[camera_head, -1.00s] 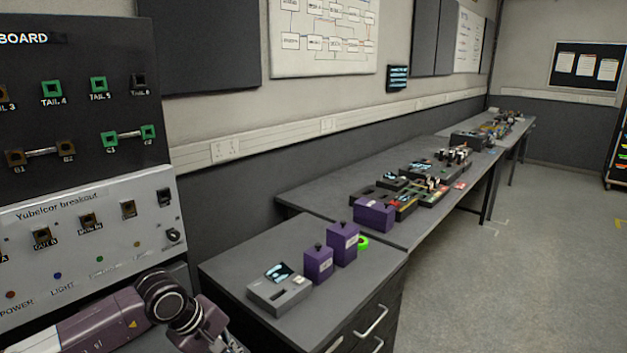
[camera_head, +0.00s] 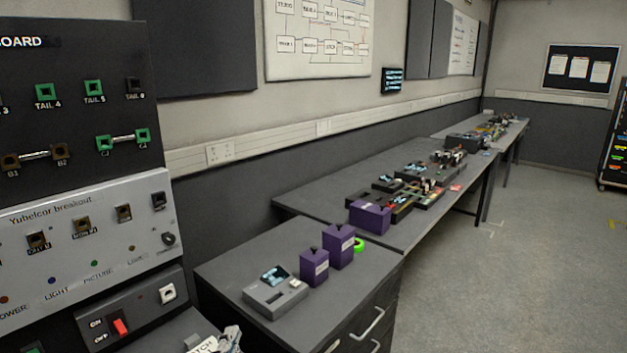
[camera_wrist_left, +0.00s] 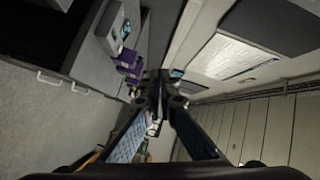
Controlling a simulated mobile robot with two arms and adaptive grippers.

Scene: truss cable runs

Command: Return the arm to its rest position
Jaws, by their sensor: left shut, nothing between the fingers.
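The wrist view is tilted, with the bench and drawers at left and the wall at right. The rest of the left arm is out of the head view. My right gripper is in neither view.
The black board (camera_head: 75,100) and the Yubelcor breakout panel (camera_head: 90,240) stand close at left. The switch panel (camera_head: 135,308) is below them. The drawer bench holds a grey device (camera_head: 275,292) and purple boxes (camera_head: 314,267). Open floor (camera_head: 500,280) lies at right.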

